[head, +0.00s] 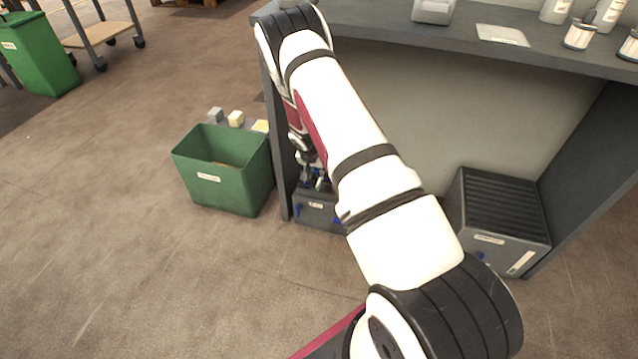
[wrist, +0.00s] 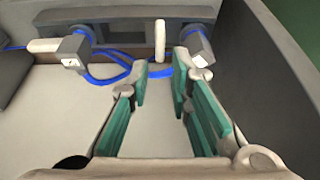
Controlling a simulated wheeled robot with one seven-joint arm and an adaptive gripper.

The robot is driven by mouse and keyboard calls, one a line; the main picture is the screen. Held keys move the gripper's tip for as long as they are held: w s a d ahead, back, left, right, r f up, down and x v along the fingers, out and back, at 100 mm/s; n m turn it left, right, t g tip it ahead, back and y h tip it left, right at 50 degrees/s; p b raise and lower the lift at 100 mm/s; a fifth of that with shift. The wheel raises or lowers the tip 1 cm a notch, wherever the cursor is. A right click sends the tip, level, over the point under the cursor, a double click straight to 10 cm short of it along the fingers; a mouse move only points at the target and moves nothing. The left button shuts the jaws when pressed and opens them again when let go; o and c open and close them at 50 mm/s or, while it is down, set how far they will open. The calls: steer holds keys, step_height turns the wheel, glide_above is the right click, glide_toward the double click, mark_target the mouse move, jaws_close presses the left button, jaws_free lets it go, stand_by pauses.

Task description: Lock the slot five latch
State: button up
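In the wrist view my gripper (wrist: 159,78) is open, with its teal pads apart and nothing between them. A short pale upright peg or lever (wrist: 160,40) stands just beyond the fingertips, apart from them. I cannot tell whether it is the slot five latch; no slot number is readable. Grey connectors with pale ends stand left (wrist: 72,55) and right (wrist: 198,48) of it, with blue cables (wrist: 115,72) running between. In the head view my gripper is down at a low grey box (head: 318,215) with blue parts, largely hidden by my arm.
A green bin (head: 222,185) stands left of the grey box. A bench (head: 460,45) overhangs it, with its side panel close by. A ribbed dark box (head: 500,225) is at right under the bench. In the wrist view a dark wall (wrist: 280,60) rises at right. Floor is clear in front.

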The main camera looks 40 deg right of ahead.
mark_target(319, 181)
steer(key=b+x, duration=0.3)
steer(key=x, duration=0.5)
steer(key=shift+f, duration=0.2)
jaws_close()
